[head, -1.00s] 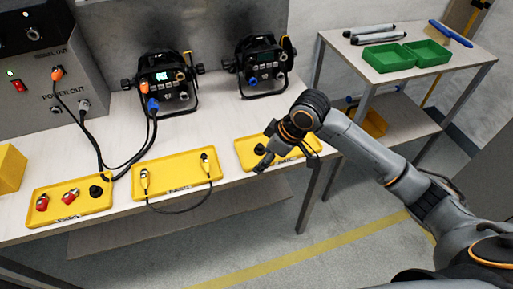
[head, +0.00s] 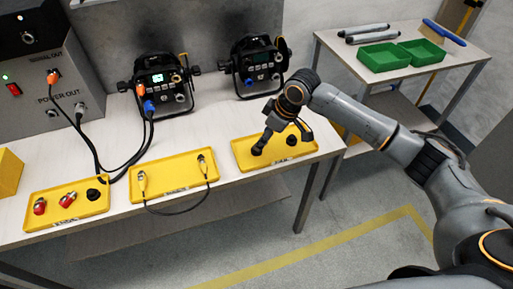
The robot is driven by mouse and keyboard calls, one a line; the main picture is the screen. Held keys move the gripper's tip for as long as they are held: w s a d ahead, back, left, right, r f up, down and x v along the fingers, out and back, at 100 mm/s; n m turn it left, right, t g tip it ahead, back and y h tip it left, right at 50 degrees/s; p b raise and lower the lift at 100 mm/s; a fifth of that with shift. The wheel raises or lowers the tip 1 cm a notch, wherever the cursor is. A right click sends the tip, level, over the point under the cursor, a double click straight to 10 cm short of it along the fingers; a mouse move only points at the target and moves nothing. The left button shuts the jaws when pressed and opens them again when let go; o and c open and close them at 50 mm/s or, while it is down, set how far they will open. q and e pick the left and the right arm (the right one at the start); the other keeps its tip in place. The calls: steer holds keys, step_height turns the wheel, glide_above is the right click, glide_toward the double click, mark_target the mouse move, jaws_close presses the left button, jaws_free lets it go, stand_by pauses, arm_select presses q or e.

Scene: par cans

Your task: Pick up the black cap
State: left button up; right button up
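A black cap (head: 292,140) lies in the right yellow tray (head: 278,160), on its right side. Another black cap (head: 93,195) lies in the left yellow tray (head: 38,222), beside two red-ended connectors. My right gripper (head: 257,150) points down over the left part of the right tray, left of the cap there. Its fingers look close together and dark at the tips; whether they hold anything is too small to tell. My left gripper is not in view.
The middle yellow tray (head: 150,206) holds a cable with two connectors. A side table at right carries green bins (head: 383,57).

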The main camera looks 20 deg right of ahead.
steer(key=x, duration=0.5)
steer(key=shift+a+f+p, duration=0.1)
steer(key=shift+f+p, duration=0.05)
steer(key=shift+p, duration=0.25)
steer(key=c, duration=0.8)
